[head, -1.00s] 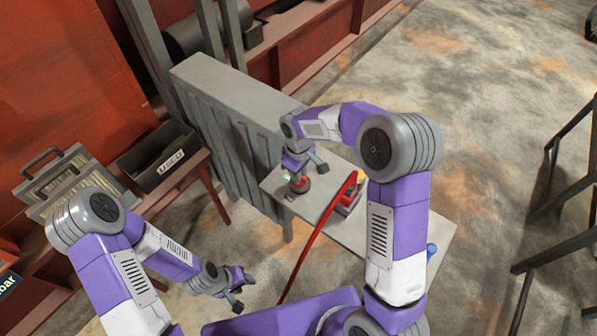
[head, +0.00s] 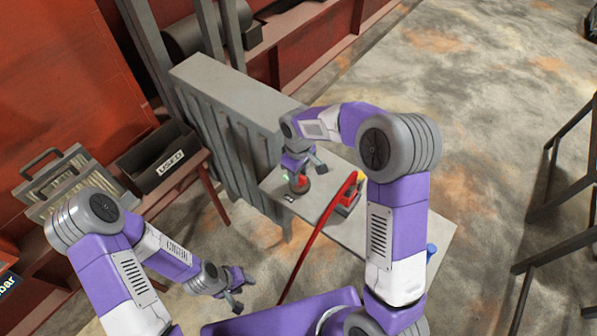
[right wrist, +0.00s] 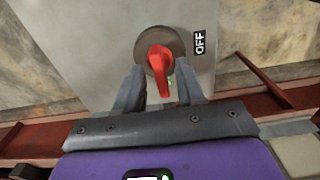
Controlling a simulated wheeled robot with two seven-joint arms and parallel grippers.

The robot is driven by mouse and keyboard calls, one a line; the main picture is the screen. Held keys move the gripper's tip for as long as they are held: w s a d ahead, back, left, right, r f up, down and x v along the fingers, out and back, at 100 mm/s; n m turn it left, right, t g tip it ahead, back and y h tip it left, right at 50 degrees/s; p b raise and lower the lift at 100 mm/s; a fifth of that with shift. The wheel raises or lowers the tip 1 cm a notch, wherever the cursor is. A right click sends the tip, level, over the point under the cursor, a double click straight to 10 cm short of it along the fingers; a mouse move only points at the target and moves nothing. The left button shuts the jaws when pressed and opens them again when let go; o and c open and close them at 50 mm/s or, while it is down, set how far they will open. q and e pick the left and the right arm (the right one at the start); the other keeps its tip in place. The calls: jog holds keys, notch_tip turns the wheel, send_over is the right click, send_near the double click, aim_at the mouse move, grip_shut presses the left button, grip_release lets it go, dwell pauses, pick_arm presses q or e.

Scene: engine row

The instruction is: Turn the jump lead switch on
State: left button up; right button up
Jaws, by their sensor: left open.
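The switch (right wrist: 160,58) has a red lever handle on a round grey base, with an OFF label (right wrist: 199,41) beside it in the right wrist view. It also shows in the head view as a small red and dark knob (head: 302,184) on the grey surface. My right gripper (right wrist: 159,68) is open, with one finger on each side of the red handle and visible gaps between. In the head view my right gripper (head: 304,163) is at the switch and partly covers it. My left gripper (head: 238,290) is open and empty, low and away from the switch.
A ribbed grey cabinet (head: 230,120) stands behind. A black bin marked USED (head: 165,165) is at left. A dark metal frame (head: 560,200) stands at right, with open floor between.

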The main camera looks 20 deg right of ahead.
notch_tip(320, 180, up, 8)
jog(key=shift+f+p, duration=0.2)
jog(key=shift+p, duration=0.5)
pick_arm(q)
jog(key=shift+r, duration=0.75)
